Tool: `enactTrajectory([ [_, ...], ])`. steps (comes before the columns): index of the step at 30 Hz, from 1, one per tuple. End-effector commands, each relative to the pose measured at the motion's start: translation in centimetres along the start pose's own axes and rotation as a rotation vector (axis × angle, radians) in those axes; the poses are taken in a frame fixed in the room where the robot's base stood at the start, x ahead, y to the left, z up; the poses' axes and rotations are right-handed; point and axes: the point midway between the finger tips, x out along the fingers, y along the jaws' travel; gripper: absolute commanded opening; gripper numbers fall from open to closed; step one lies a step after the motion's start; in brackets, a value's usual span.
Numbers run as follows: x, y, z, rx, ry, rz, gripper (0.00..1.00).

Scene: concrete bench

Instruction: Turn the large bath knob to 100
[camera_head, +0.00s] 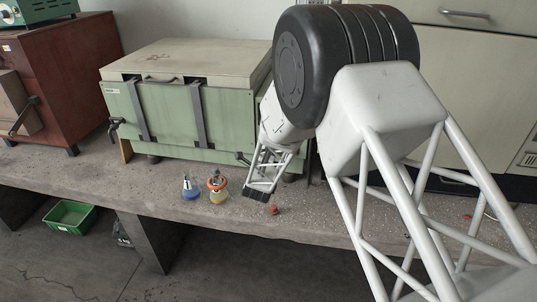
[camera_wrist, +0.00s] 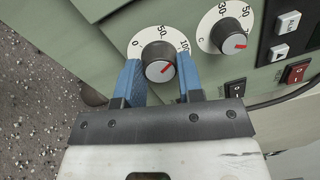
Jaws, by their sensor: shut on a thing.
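The large bath knob (camera_wrist: 159,70) is a black knob with a grey face and a red pointer. It sits on a white dial (camera_wrist: 146,38) marked 0, 50 and 100, on a green panel. The pointer points up and right, on the 100 side of the 50 mark. My gripper (camera_wrist: 159,62) is shut on this knob, one blue finger on each side. The fingers cover parts of the dial's lower sides. In the head view the knob and fingertips are hidden.
A second knob (camera_wrist: 229,37), with its own dial, is close on the right. White buttons (camera_wrist: 288,22), a red switch (camera_wrist: 296,71) and a dark switch (camera_wrist: 236,88) sit beyond it.

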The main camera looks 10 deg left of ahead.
Motion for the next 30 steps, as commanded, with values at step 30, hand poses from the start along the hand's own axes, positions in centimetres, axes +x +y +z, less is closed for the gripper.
enactTrajectory([
  [30,-0.05,0.1,0.08,0.499,0.022,-0.004,0.11],
])
